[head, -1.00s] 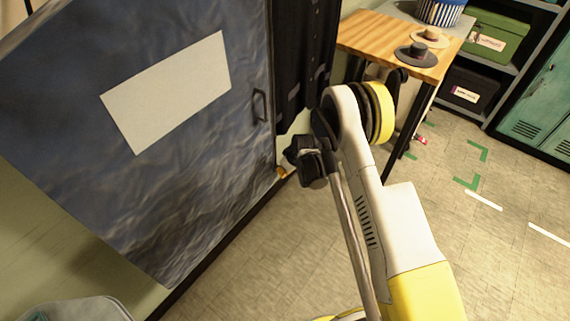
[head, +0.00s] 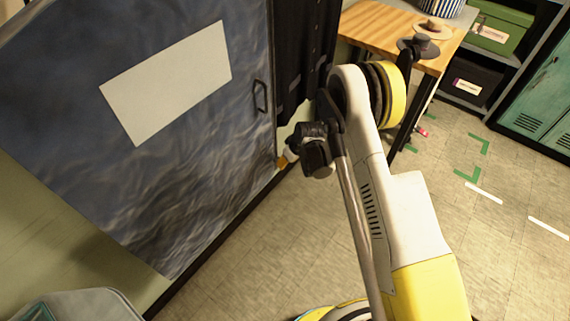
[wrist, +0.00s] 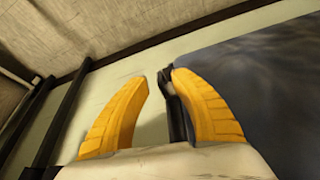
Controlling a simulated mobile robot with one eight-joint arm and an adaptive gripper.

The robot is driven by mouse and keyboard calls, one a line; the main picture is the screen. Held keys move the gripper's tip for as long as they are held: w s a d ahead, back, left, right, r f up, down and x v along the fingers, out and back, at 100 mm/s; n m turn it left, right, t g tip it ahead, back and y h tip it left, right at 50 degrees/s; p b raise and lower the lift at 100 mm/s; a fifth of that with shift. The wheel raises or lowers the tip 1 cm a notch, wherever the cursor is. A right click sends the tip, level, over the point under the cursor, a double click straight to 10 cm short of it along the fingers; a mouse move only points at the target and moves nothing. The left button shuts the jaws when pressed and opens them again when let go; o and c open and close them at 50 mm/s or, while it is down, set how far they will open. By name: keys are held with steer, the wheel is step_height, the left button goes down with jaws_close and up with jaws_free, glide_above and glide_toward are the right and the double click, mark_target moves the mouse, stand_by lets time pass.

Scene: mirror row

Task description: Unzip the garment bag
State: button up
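The garment bag (head: 190,185) is a large blue-grey wrinkled panel at the left of the head view, with a blank pale label (head: 170,80) and a dark loop (head: 260,96) near its right edge. It also fills the right of the wrist view (wrist: 265,75). My gripper (head: 284,161) is low beside the bag's lower right edge, mostly hidden by my arm. In the wrist view, the yellow fingers (wrist: 159,76) are apart. A dark strip with a small grey piece (wrist: 167,84) lies between them, closer to the right finger. I cannot tell whether it touches.
Dark clothing (head: 300,55) hangs right of the bag. A wooden table (head: 375,32) with hats stands behind my arm. Shelves with a green box (head: 495,30) and a teal locker (head: 545,100) are at the right.

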steer(key=v, duration=0.9)
steer(key=shift+r, duration=0.1)
steer(key=s+d+r+m+t+h, duration=0.15)
steer(key=s+d+r, duration=0.25)
steer(key=r, duration=0.7)
steer(key=s+d+r+m+y, duration=0.1)
steer(key=s+d+r+m, duration=0.15)
steer(key=r, duration=0.95)
steer(key=s+d+r+m, duration=0.1)
steer(key=s+d+r, duration=0.1)
steer(key=s, duration=0.5)
steer(key=s+d+r+m+t+h, duration=0.1)
steer(key=s+d+r, duration=0.2)
steer(key=s, duration=0.4)
steer(key=s+d+r+m+t+h, duration=0.1)
steer(key=s+d+r+m, duration=0.1)
steer(key=s, duration=0.6)
steer(key=shift+d+r, duration=0.75)
steer(key=shift+d, duration=0.2)
steer(key=shift+s, duration=0.1)
